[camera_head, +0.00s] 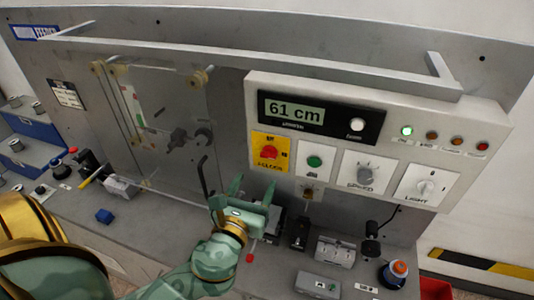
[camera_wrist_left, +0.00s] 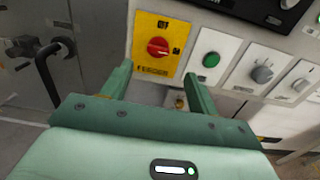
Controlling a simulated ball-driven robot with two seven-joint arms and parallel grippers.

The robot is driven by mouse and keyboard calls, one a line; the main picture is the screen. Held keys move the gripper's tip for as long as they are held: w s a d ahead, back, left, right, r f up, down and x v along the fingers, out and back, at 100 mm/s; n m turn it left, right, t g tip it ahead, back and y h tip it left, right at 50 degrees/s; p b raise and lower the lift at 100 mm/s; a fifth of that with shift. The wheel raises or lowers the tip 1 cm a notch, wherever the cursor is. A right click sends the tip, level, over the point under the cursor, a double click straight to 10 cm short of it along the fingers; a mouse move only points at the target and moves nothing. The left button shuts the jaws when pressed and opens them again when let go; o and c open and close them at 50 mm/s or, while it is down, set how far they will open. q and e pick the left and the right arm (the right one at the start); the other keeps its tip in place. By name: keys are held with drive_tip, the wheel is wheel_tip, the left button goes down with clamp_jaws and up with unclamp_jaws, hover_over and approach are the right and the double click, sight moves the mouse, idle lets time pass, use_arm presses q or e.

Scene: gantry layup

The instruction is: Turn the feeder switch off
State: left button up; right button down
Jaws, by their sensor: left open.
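The feeder switch looks to be the red rotary knob (camera_head: 269,152) on a yellow plate (camera_head: 284,141) at the left of the white control panel (camera_head: 230,88). In the left wrist view the red knob (camera_wrist_left: 158,47) sits on its yellow plate (camera_wrist_left: 174,34), above and between my fingers. Its handle lies roughly level there. My left gripper (camera_head: 254,186) is open and empty, below and left of the switch and apart from it in the head view. Its two fingers (camera_wrist_left: 160,82) point up toward the panel in the wrist view. My right gripper is not in view.
Beside the switch are a green button (camera_head: 314,161), a speed knob (camera_head: 364,173) and a light switch (camera_head: 425,188). A display (camera_head: 295,108) reads 61 cm, and a green lamp (camera_head: 407,131) is lit. A black crank handle (camera_wrist_left: 46,68) stands left of my gripper. Small items crowd the bench below.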

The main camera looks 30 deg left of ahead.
sight(267, 157)
use_arm(q)
drive_tip(key=p+x, duration=0.1)
drive_tip(key=x, duration=0.8)
drive_tip(key=shift+w+a+f, duration=0.1)
drive_tip(key=shift+w+a, duration=0.05)
drive_tip(key=shift+w, duration=0.2)
drive_tip(key=shift+c, duration=0.3)
drive_tip(key=c, duration=0.9)
